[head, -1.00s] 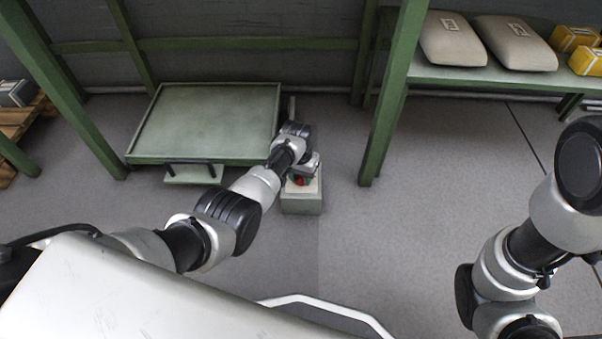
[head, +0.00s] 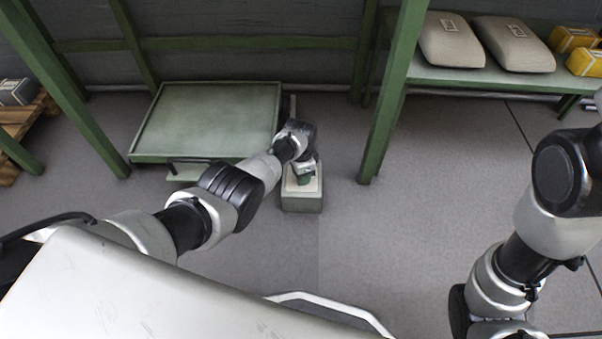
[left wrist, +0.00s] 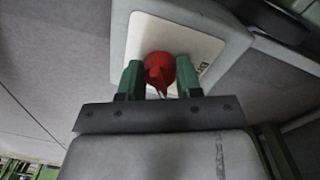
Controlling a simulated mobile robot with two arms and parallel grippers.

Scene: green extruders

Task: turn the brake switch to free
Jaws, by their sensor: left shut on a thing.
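The brake switch is a red knob (left wrist: 160,70) on a white plate (left wrist: 188,40) on top of a grey-green box. In the left wrist view my left gripper (left wrist: 160,82) has its two green fingers on either side of the knob, shut on it. In the head view the box (head: 302,200) stands on the floor to the right of the green platform, and my left gripper (head: 304,178) is over its top, hiding the knob. My right arm comes in at the right, but its gripper is out of view.
A low green platform (head: 208,120) with a dark handle stands left of the box. A green post (head: 392,100) rises to the right. A green shelf (head: 450,74) holds two beige sacks and yellow boxes. The floor at centre right is clear.

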